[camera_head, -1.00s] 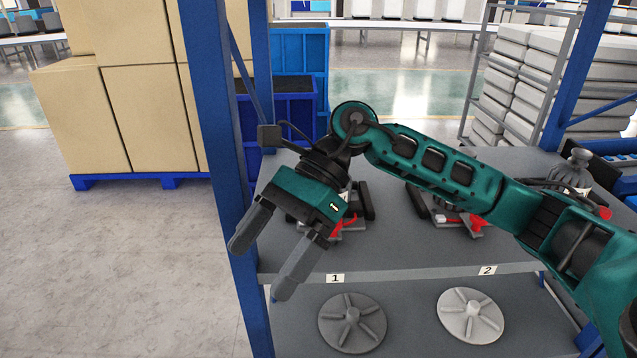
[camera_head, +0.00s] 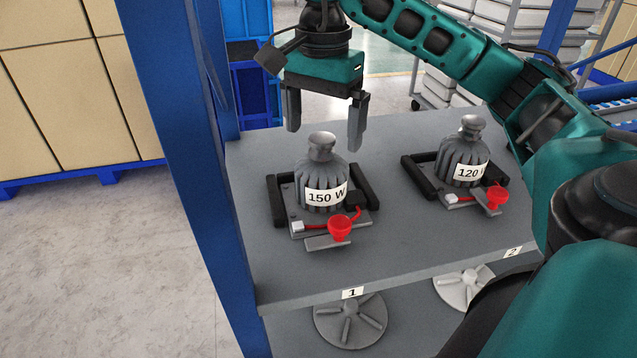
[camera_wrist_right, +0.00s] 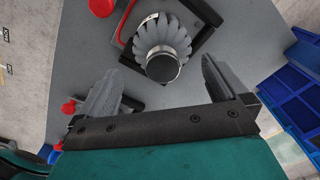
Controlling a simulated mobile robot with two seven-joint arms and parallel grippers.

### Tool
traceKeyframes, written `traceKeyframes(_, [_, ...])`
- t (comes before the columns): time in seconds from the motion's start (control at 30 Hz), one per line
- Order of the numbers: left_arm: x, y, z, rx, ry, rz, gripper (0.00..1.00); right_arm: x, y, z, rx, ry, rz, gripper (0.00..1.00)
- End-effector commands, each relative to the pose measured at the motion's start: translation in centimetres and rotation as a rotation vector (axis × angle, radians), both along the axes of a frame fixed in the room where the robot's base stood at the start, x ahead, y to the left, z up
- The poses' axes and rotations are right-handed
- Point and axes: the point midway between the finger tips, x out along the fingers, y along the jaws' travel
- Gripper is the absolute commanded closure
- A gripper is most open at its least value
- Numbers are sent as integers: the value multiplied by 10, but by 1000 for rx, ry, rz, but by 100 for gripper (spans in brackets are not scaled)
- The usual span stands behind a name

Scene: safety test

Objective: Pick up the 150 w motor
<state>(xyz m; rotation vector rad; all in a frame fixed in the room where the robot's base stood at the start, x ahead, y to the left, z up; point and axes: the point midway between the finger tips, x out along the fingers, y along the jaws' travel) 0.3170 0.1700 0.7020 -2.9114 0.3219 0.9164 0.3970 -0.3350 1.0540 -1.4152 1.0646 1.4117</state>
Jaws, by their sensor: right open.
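The 150 W motor (camera_head: 320,180) is a grey ribbed body with a rounded knob on top and a white "150 W" label. It stands upright on a grey base with black side handles and a red part in front, on the shelf at position 1. My right gripper (camera_head: 324,135) points down, open and empty, above and just behind the motor. In the right wrist view the motor (camera_wrist_right: 163,45) shows beyond and between the open fingers (camera_wrist_right: 160,85), apart from them. My left gripper is not in view.
A similar 120 W motor (camera_head: 462,162) stands to the right on the grey shelf (camera_head: 400,245). A blue post (camera_head: 190,150) rises at the shelf's left. Round finned discs (camera_head: 350,320) lie on the level below. Blue bins (camera_head: 250,85) stand behind.

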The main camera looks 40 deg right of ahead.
Motion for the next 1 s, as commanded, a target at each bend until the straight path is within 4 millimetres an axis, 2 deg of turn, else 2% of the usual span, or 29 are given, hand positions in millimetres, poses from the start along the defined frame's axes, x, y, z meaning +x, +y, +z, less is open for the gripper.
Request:
traceKeyframes(0.1, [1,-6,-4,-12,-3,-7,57,0,1,-21,1,3,1,0])
traceKeyframes(0.3, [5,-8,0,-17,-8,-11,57,1,0,-45,0,2,1,0])
traceKeyframes(0.6, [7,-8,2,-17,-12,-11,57,2,1,-48,1,-1,1,0])
traceKeyframes(1.0, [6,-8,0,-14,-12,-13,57,1,1,-48,2,0,1,38])
